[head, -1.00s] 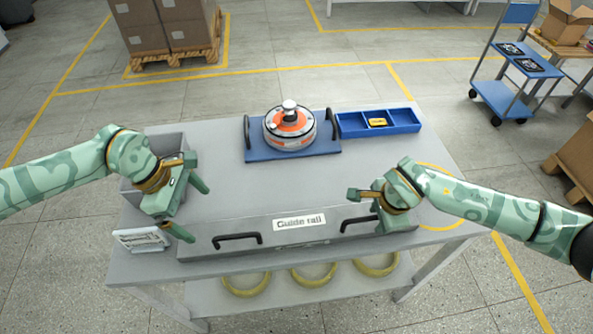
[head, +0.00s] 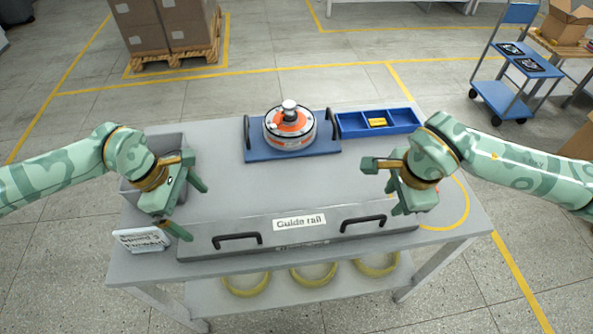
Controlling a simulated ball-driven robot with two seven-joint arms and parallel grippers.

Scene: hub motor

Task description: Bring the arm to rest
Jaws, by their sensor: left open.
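My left gripper (head: 188,208) is open and empty above the left end of the table, over the front of a grey bin. My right gripper (head: 380,178) is over the right part of the table, above and behind the right handle of the guide rail box; its jaws look apart with nothing between them. The hub motor (head: 289,127), a round silver and orange unit, sits on a blue plate (head: 255,154) with black handles at the back middle of the table. The long grey guide rail box (head: 290,238) lies along the front edge.
A blue tray (head: 348,128) with a yellow item (head: 377,122) stands right of the motor. A grey bin (head: 128,193) and a small sign (head: 141,241) are at the left. Yellow rings (head: 314,277) lie on the lower shelf. The table's middle (head: 300,185) is clear.

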